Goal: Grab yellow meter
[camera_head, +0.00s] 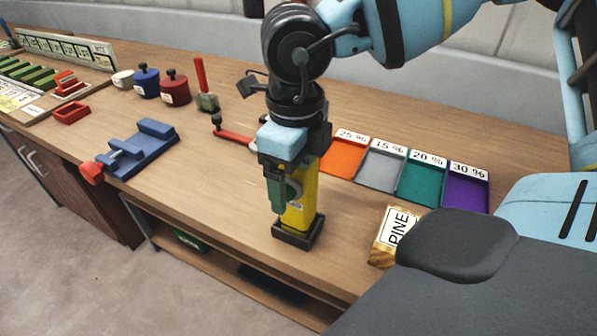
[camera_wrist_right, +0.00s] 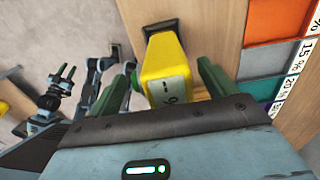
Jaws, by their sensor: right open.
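The yellow meter (camera_head: 304,203) stands upright on the wooden bench near its front edge, on a dark base. My right gripper (camera_head: 287,192) has come down over it from above. In the wrist view the yellow meter (camera_wrist_right: 164,72), with a small display, lies between the two green fingers of my right gripper (camera_wrist_right: 165,80). The fingers are apart, with a visible gap at the right finger; contact at the left finger cannot be told. My left gripper is not in the head view; a small dark arm end with green tips (camera_wrist_right: 62,78) in the wrist view may be it.
Coloured trays (camera_head: 381,165) with percent labels lie right of the meter. A PINE block (camera_head: 391,238) stands at the front right. A blue vise (camera_head: 140,148), a red-handled tool (camera_head: 234,136) and blue and red pots (camera_head: 174,87) are to the left. Bench between vise and meter is clear.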

